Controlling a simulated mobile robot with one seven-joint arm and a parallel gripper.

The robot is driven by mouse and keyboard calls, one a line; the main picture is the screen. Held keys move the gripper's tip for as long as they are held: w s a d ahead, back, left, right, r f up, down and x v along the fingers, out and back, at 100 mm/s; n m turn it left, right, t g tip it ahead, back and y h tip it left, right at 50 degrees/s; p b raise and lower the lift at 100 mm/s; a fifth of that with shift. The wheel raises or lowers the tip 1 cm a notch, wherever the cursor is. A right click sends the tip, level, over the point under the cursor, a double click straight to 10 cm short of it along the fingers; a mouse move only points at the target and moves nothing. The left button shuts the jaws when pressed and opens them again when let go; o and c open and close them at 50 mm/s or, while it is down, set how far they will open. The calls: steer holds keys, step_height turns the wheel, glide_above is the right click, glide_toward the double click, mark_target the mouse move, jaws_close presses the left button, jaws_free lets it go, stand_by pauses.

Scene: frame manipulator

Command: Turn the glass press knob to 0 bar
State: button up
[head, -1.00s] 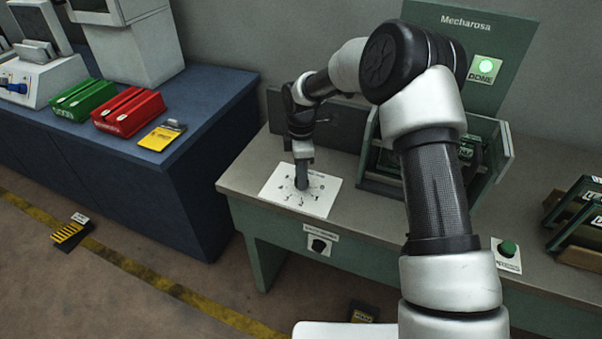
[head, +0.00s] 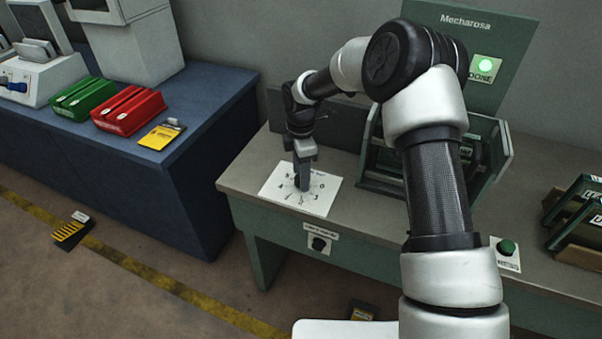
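A white dial plate (head: 322,199) with numbers and tick marks lies on the green and grey workbench, left of my upper arm. My gripper (head: 302,186) points down over the middle of this plate, with its fingertips at the dial's centre. The knob itself is hidden by the fingers, so I cannot tell its pointer's setting or whether the fingers are closed around it. A second small black knob (head: 319,244) on a white label plate sits on the bench's front face, below the dial.
A green-framed rack (head: 375,165) stands right behind the dial. A green button (head: 506,247) is at the bench's right front. A DONE lamp (head: 486,65) glows on the back panel. The blue bench (head: 200,95) at left holds red and green cases.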

step_height(320, 180, up, 18)
steer(key=shift+f+p, duration=0.25)
steer(key=shift+p, duration=0.1)
stand_by(0.4)
steer(key=shift+r, duration=0.1)
